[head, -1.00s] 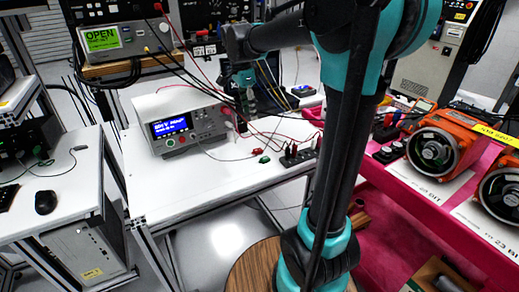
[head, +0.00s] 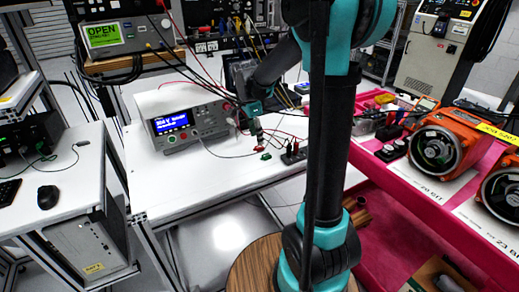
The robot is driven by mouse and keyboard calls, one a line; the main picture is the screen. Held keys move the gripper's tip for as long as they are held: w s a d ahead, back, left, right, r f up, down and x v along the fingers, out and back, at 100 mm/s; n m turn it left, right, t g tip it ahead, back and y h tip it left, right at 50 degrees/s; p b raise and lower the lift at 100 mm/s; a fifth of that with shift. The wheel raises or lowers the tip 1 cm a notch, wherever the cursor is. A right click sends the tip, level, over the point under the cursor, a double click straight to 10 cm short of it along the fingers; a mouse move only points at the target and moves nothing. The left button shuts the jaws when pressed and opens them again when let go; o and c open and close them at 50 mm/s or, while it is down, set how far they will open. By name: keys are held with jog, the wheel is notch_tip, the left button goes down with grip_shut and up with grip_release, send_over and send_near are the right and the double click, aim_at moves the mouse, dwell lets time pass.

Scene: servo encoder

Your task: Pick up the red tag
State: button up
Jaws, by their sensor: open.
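A small red piece (head: 261,148), likely the red tag, lies on the white table (head: 185,188) beside the instrument's leads. My gripper (head: 257,139) points down just above it. The fingertips are close to the red piece and partly overlap it, and I cannot tell whether they touch it. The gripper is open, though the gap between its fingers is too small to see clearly. A small green piece (head: 265,156) lies just in front of the red one.
A bench instrument (head: 182,115) with a blue display stands to the left of my gripper. A black terminal block (head: 294,156) sits to the right. Black and red cables hang and loop around my gripper. The table's front left is clear.

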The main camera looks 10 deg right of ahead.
aim_at(259, 147)
jog(key=shift+d+f, duration=0.25)
jog(key=shift+f, duration=0.9)
jog(key=shift+d+f, duration=0.25)
jog(key=shift+f, duration=0.85)
jog(key=c, duration=0.9)
